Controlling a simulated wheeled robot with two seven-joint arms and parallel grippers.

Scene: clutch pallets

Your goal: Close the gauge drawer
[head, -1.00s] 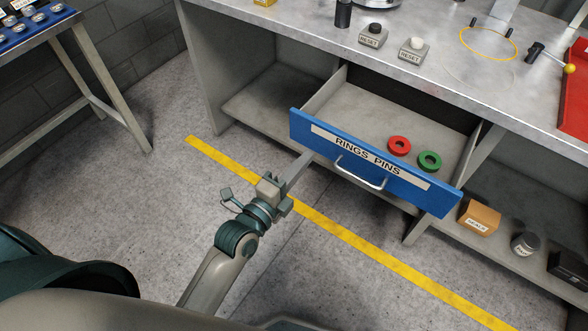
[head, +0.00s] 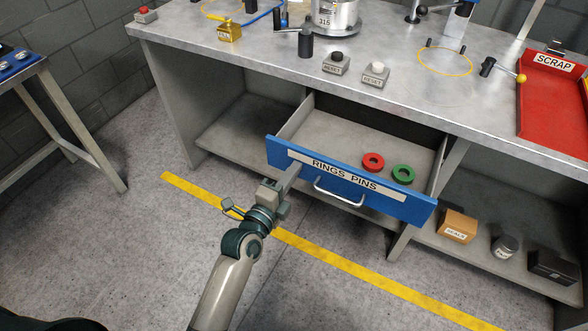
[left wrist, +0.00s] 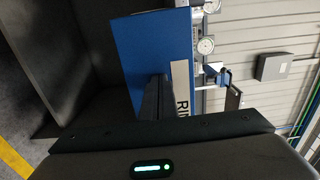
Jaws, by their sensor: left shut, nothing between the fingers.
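The drawer (head: 345,185) has a blue front labelled "RINGS PINS" and stands open under the bench, with a silver handle (head: 340,194). A red ring (head: 373,162) and a green ring (head: 403,174) lie inside. My left gripper (head: 292,176) is shut and empty, its fingertips at the left part of the blue front; I cannot tell if they touch. In the left wrist view the shut fingers (left wrist: 157,98) point at the blue front (left wrist: 138,50), beside its white label. My right gripper is not in view.
The grey bench (head: 300,75) holds two reset buttons, a yellow block (head: 229,30) and a red scrap tray (head: 553,100). A lower shelf at the right holds a seals box (head: 458,226), a jar (head: 504,246) and a black box (head: 552,266). The floor in front is clear.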

